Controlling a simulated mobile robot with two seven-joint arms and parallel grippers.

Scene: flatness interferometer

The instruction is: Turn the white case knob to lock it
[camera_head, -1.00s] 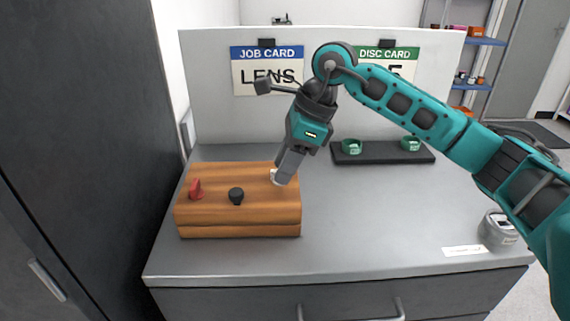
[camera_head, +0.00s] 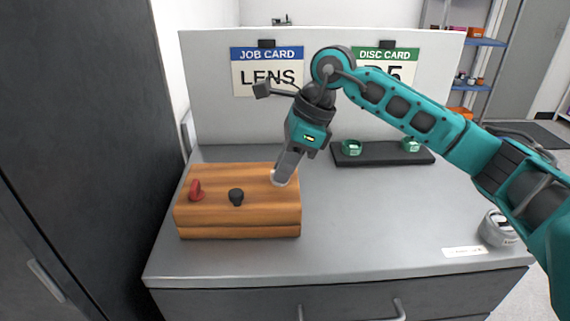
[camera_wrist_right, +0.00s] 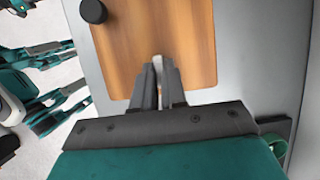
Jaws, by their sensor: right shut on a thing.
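The wooden case (camera_head: 240,217) lies on the grey table, with a red knob (camera_head: 195,190), a black knob (camera_head: 236,196) and a white knob (camera_head: 275,179) on its top. My right gripper (camera_head: 283,180) reaches down to the white knob at the case's right side and is shut on it, hiding most of it. In the right wrist view, the white knob (camera_wrist_right: 158,60) shows as a pale tip between the fingers, and the black knob (camera_wrist_right: 93,11) is at the upper left. My left gripper is not in view.
A dark rack (camera_head: 380,155) with green rings stands behind and right of the case. A grey round item (camera_head: 497,229) and a white label (camera_head: 465,251) are at the table's right front. An upright panel with two cards closes the back. The table's middle is clear.

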